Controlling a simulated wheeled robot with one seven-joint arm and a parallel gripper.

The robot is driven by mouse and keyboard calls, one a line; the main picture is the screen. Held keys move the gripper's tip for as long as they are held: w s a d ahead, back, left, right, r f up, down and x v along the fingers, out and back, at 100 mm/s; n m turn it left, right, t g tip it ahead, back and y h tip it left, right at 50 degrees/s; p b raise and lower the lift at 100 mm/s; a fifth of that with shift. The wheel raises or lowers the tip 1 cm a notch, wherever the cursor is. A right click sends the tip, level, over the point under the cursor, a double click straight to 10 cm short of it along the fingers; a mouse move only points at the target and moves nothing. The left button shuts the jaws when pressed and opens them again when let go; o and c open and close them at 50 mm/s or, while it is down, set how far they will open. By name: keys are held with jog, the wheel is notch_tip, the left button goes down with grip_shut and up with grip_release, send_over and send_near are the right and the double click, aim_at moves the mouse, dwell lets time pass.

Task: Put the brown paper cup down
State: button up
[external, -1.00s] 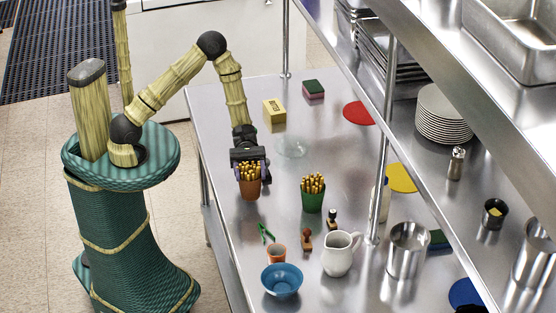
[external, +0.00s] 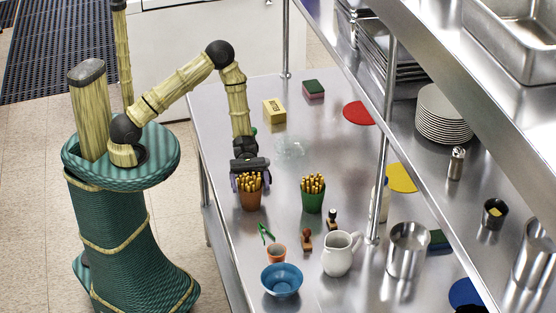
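The brown paper cup (external: 250,201), filled with yellow-brown sticks, stands upright on the steel table near its left side. My gripper (external: 250,182) is right above and around the top of the cup, pointing down. Its two purple fingers are spread, one on each side of the sticks, and look apart from the cup. The cup's base appears to rest on the table.
A green cup of similar sticks (external: 313,195) stands to the right. A small orange cup (external: 277,253), green clip (external: 266,234), stamps (external: 307,240), blue bowl (external: 282,281) and white pitcher (external: 339,255) are nearer. A transparent item (external: 291,148) lies behind. Steel shelves (external: 440,60) overhang the right.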

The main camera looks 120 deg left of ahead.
jog(key=shift+r, duration=0.1)
jog(key=shift+s+a, duration=0.1)
jog(key=shift+a, duration=0.05)
jog(key=b+v, duration=0.1)
jog(key=v, duration=1)
jog(key=shift+s+a+b, duration=0.25)
jog(key=shift+a+b, duration=0.05)
jog(key=shift+b, duration=0.1)
jog(key=shift+w+d, duration=0.1)
